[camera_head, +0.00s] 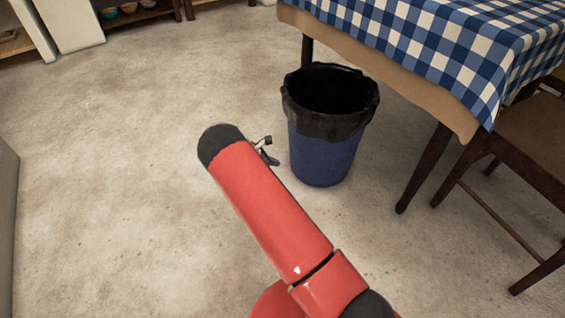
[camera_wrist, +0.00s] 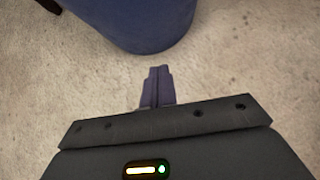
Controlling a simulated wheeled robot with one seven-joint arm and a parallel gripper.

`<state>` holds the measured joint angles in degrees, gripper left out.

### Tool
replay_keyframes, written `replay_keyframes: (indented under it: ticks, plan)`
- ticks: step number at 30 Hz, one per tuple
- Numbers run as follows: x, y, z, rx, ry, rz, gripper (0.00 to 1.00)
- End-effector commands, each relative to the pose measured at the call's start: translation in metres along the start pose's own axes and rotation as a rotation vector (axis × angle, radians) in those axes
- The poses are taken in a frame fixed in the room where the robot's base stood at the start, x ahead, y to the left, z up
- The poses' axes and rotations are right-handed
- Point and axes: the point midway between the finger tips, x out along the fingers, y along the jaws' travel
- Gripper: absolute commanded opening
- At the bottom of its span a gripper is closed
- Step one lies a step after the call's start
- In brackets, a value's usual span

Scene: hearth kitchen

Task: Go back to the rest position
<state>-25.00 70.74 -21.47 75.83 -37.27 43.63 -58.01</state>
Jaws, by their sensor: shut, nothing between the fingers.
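My gripper (camera_wrist: 157,88) shows in the wrist view with its two fingers together and nothing between them. It points at the bare floor, close to the base of a blue bin (camera_wrist: 135,22). In the head view my red arm reaches forward over the floor. Its far end is just left of the blue bin (camera_head: 323,150), and most of my gripper is hidden behind the arm there.
The bin has a black liner (camera_head: 330,95) and stands beside a table with a blue checked cloth (camera_head: 440,40). A wooden chair (camera_head: 520,150) is at the right. Low shelves (camera_head: 140,14) stand at the back left. The floor (camera_head: 110,170) at left is clear.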

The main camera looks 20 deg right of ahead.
Motion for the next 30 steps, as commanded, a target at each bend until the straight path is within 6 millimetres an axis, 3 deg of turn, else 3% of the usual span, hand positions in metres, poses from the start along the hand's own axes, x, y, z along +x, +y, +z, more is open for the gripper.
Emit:
replay_keyframes:
  ticks: [1,6,17,20,23,30]
  plan:
    - [-0.012,0.001,0.001,0.0,0.0,0.002,0.0]
    - [-0.033,0.0,0.001,0.001,0.0,0.0,0.0]
    - [-0.046,-0.001,0.006,0.02,0.008,-0.002,0.0]
    - [-0.064,-0.004,0.028,0.099,0.04,-0.009,0.0]
    - [-0.096,-0.014,0.064,0.242,0.1,-0.026,0.0]
    - [-0.185,-0.065,0.155,0.651,0.283,-0.084,0.0]
